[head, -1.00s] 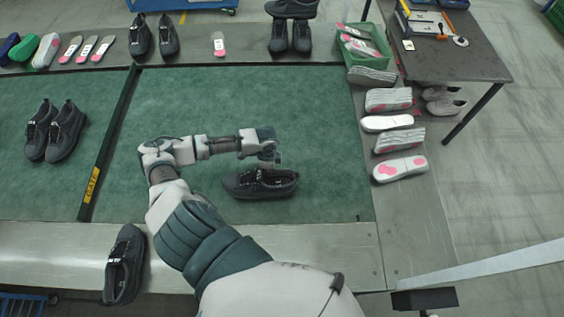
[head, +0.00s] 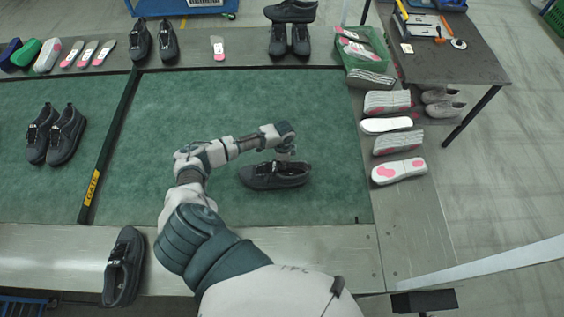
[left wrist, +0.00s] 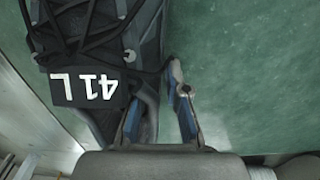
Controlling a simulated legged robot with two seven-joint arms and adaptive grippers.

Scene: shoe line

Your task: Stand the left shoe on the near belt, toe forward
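The left shoe (head: 268,178) is black with laces and lies over the right-hand green belt panel (head: 190,105), toe to the left in the head view. In the left wrist view its tongue label (left wrist: 88,88) reads "41 L". My left gripper (head: 287,150) is at the shoe's opening. I cannot tell whether the sole touches the belt. Another black shoe (head: 123,268) lies on the near metal edge (head: 320,245). My right gripper is not in view.
A black shoe pair (head: 55,133) stands on the left belt panel, past a dark divider (head: 108,145). The right panel is otherwise clear around the shoe.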

